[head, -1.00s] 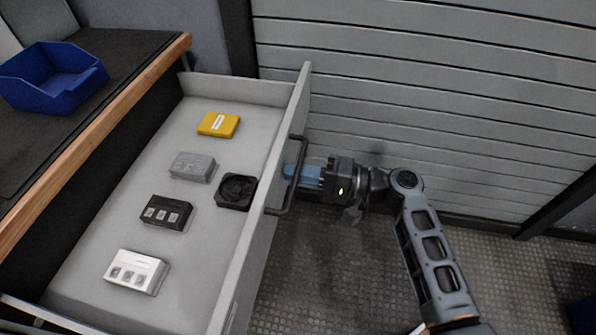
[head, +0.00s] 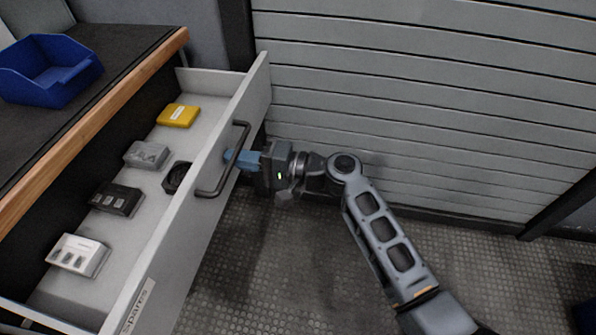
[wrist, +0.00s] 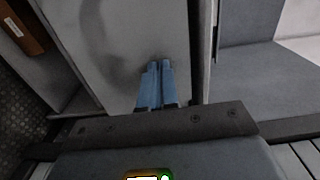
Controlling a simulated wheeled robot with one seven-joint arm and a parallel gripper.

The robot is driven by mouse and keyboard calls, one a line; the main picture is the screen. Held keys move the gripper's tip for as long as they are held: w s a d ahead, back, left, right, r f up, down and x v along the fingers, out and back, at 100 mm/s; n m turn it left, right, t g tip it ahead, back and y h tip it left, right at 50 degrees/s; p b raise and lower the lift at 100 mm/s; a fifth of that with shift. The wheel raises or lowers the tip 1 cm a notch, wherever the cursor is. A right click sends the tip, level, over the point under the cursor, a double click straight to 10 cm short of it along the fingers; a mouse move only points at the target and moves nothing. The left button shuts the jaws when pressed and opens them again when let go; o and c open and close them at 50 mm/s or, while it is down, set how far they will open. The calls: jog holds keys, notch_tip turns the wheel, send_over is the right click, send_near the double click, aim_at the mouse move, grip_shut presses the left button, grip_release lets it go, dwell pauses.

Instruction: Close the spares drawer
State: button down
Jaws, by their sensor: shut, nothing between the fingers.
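The spares drawer (head: 197,235) is partly open under the workbench, with a label reading "spares" near the bottom of its grey front. Its dark bar handle (head: 236,160) stands out from the front. Inside lie a yellow box (head: 178,115), a grey part (head: 146,154), a black part (head: 117,199), a white part (head: 77,255) and a dark round-holed part (head: 177,177). My gripper (head: 231,157) is shut and empty, its blue fingertips at the drawer front within the handle. In the wrist view, the shut fingers (wrist: 156,68) point at the grey front; exact contact is unclear.
The workbench (head: 110,50) with a wooden edge stands at the left, and a blue bin (head: 49,70) sits on it. A grey slatted wall (head: 430,110) is behind my arm. The textured floor (head: 280,270) in front of the drawer is clear.

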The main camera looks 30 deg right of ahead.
jog(key=b+x, duration=0.3)
jog(key=x, duration=0.5)
jog(key=b+x, duration=0.4)
jog(key=x, duration=0.4)
jog(key=b+x, duration=0.3)
jog(key=x, duration=0.6)
jog(key=shift+f+b, duration=0.25)
jog(key=shift+b, duration=0.05)
jog(key=shift+w+a+r+b, duration=0.1)
jog(key=shift+w+a+b, duration=0.2)
jog(key=shift+w+a, duration=0.15)
jog(key=shift+a+r, duration=0.15)
jog(key=shift+r, duration=0.1)
jog(key=shift+a, duration=0.1)
